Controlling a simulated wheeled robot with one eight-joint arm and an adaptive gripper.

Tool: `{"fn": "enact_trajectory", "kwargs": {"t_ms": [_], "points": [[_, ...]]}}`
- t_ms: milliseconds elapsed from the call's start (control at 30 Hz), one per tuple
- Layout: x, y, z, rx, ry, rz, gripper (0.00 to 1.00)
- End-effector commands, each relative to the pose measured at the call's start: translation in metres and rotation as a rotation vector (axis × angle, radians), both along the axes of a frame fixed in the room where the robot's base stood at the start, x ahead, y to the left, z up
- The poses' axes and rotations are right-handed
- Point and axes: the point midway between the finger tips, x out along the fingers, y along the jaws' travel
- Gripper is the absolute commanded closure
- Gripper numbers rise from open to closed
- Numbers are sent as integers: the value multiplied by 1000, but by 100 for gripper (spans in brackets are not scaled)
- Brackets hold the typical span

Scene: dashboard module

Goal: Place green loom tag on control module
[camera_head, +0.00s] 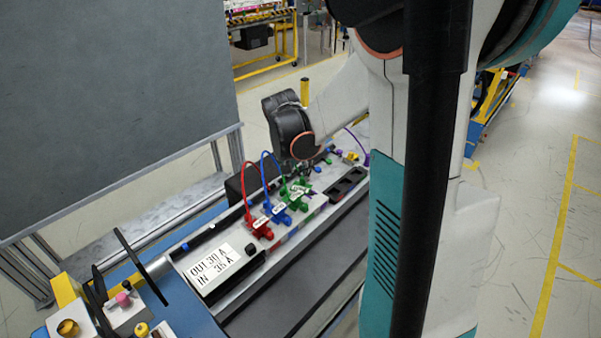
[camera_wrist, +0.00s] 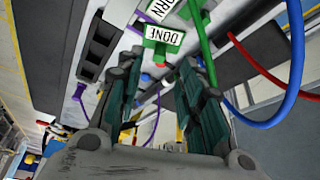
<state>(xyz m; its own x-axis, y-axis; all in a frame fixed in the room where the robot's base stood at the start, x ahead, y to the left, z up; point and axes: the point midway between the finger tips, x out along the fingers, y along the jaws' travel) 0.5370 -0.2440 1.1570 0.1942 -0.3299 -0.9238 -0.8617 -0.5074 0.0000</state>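The green loom tag (camera_wrist: 163,36), with a white label reading DONE, shows in the wrist view just past my fingertips. My gripper (camera_wrist: 160,62) is open, with a finger on either side of the gap leading to the tag; I see no clear contact. In the head view my gripper hangs over the far part of the long grey module (camera_head: 285,240), near the green connectors (camera_head: 300,188). A display panel (camera_head: 214,268) reading OUT 30 A, IN 36 A is at the module's near end. I cannot tell which part is the control module.
Red (camera_head: 258,226) and blue (camera_head: 281,213) connectors with white labels and looping cables stand beside the green ones. In the wrist view, a green cable (camera_wrist: 207,55) runs close by the right finger. Dark sockets (camera_head: 347,183) lie right of the connectors. Black upright parts (camera_head: 140,262) stand at the near left.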

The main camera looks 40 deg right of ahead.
Motion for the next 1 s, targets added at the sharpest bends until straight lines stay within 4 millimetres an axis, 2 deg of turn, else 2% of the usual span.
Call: {"fn": "enact_trajectory", "kwargs": {"t_ms": [33, 100, 333, 1000], "points": [[-2, 4, 12, 0, 0, 2, 66], [-5, 8, 23, 0, 0, 2, 66], [-10, 17, 46, 0, 0, 0, 66], [-10, 18, 51, -2, -1, 3, 66]]}}
